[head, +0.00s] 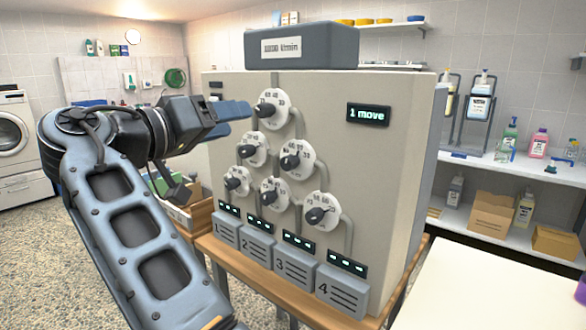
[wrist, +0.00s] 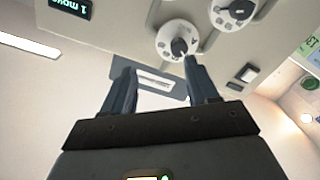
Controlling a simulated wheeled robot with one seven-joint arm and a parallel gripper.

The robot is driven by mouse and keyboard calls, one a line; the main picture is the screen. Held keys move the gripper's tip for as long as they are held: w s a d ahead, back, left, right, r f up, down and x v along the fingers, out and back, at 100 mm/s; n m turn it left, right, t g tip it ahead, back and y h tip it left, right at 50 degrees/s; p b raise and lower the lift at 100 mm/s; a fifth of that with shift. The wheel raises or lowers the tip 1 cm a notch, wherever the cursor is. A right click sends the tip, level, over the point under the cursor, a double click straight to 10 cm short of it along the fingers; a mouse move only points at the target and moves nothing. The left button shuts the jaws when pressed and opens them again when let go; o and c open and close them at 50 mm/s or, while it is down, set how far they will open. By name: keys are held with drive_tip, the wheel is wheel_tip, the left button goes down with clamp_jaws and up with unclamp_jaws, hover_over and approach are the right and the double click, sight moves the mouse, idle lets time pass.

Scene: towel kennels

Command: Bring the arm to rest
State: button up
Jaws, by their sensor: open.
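My arm reaches from the lower left of the head view, and my gripper (head: 240,110) is raised left of a beige cabinet (head: 390,170), level with its top dial (head: 271,110). In the wrist view the picture is turned over. There my gripper (wrist: 158,72) is open, with two dark fingers apart and nothing between them. A white dial with a black knob (wrist: 179,46) shows just beyond the right fingertip; whether they touch I cannot tell.
The cabinet carries several dials joined by grey pipes, a "1 move" display (head: 368,115) and numbered boxes (head: 342,290) along its foot. A grey box (head: 302,46) sits on top. A shelf with bottles (head: 510,155) stands right, a washing machine (head: 14,150) far left.

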drive_tip(key=s+d+f+n+y, duration=0.1)
drive_tip(key=d+f+n+y, duration=0.25)
drive_tip(key=f, duration=0.95)
drive_tip(key=d+f+n+y, duration=0.2)
drive_tip(key=d+f, duration=0.2)
drive_tip(key=f, duration=0.9)
drive_tip(key=s+d+f+n+g+y, duration=0.1)
drive_tip(key=s+d+f+y, duration=0.1)
drive_tip(key=s+d+f, duration=0.45)
drive_tip(key=s+d+f+y, duration=0.3)
drive_tip(key=s+f, duration=0.4)
drive_tip(key=f, duration=0.4)
drive_tip(key=s+d+f+m+y, duration=0.1)
drive_tip(key=s+d, duration=0.4)
drive_tip(key=s, duration=0.6)
drive_tip(key=s+d+f+m+y, duration=0.1)
drive_tip(key=s+d, duration=0.4)
drive_tip(key=s, duration=0.6)
drive_tip(key=s+d+r+m+t+h, duration=0.1)
drive_tip(key=s+d+r+m, duration=0.3)
drive_tip(key=s+r, duration=1)
drive_tip(key=shift+s+d+r+t+h, duration=0.2)
drive_tip(key=shift+s+d+t+h, duration=0.15)
drive_tip(key=shift+s+d, duration=0.65)
